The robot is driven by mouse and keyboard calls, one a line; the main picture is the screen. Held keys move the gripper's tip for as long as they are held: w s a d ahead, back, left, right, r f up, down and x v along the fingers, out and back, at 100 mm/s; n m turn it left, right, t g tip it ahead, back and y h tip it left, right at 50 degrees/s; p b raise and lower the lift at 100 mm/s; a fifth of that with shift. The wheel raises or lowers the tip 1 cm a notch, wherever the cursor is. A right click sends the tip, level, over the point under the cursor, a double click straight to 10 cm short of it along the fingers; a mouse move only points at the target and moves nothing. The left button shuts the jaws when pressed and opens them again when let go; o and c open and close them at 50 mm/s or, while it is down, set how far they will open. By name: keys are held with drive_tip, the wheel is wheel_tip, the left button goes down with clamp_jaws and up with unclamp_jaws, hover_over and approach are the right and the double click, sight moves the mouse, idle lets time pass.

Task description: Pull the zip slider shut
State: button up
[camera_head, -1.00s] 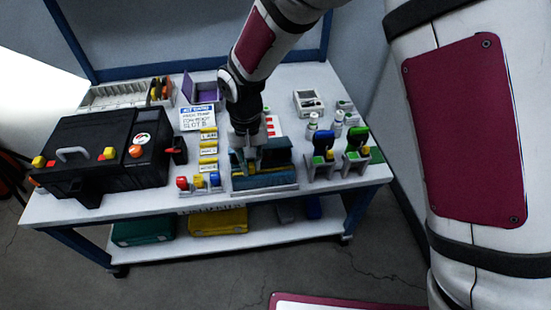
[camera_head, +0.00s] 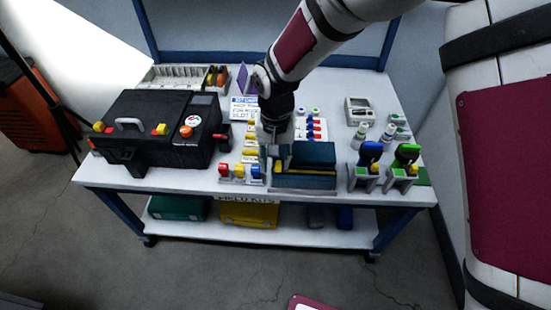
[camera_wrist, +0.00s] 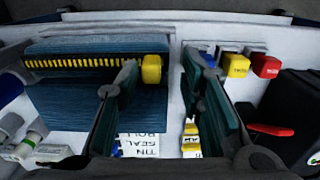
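The blue ribbed pouch (camera_wrist: 75,100) lies flat on the bench, with a row of yellow zip teeth (camera_wrist: 85,62) across it. The yellow zip slider (camera_wrist: 152,69) sits at the right end of this row in the wrist view. The pouch also shows in the head view (camera_head: 312,155), below and right of my gripper. My gripper (camera_wrist: 160,64) is open over the slider's end of the pouch. In the wrist view the slider appears between its fingers, close to the left one. I cannot tell whether a finger touches it.
Red, yellow and blue blocks (camera_head: 240,172) stand just left of the pouch. The black case (camera_head: 160,130) is farther left. Stands with blue and green tops (camera_head: 370,153) are to the right, with white bottles behind. Labels lie behind the gripper. The bench front edge is close.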

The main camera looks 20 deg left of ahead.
sight(276, 163)
drive_tip(key=shift+r, duration=0.1)
wheel_tip(276, 163, up, 12)
idle(0.5)
drive_tip(key=s+d+r+m, duration=0.15)
drive_tip(key=d+r, duration=0.25)
drive_tip(key=d, duration=0.4)
drive_tip(key=s+d+r, duration=0.3)
drive_tip(key=d+r, duration=0.1)
drive_tip(key=d, duration=0.4)
drive_tip(key=s+d+r, duration=0.2)
drive_tip(key=d+r, duration=0.3)
drive_tip(key=d, duration=0.2)
drive_tip(key=s+d+f+m, duration=0.1)
drive_tip(key=s+d, duration=0.5)
drive_tip(key=s, duration=0.4)
drive_tip(key=s+d+m, duration=0.1)
drive_tip(key=s+d, duration=0.6)
drive_tip(key=s, duration=0.2)
wheel_tip(276, 163, up, 21)
drive_tip(key=t+p, duration=0.4)
drive_tip(key=p, duration=1.5)
drive_tip(key=shift+s+a+p, duration=0.25)
drive_tip(key=shift+s+p, duration=0.05)
drive_tip(key=shift+p, duration=0.1)
drive_tip(key=shift+r, duration=0.1)
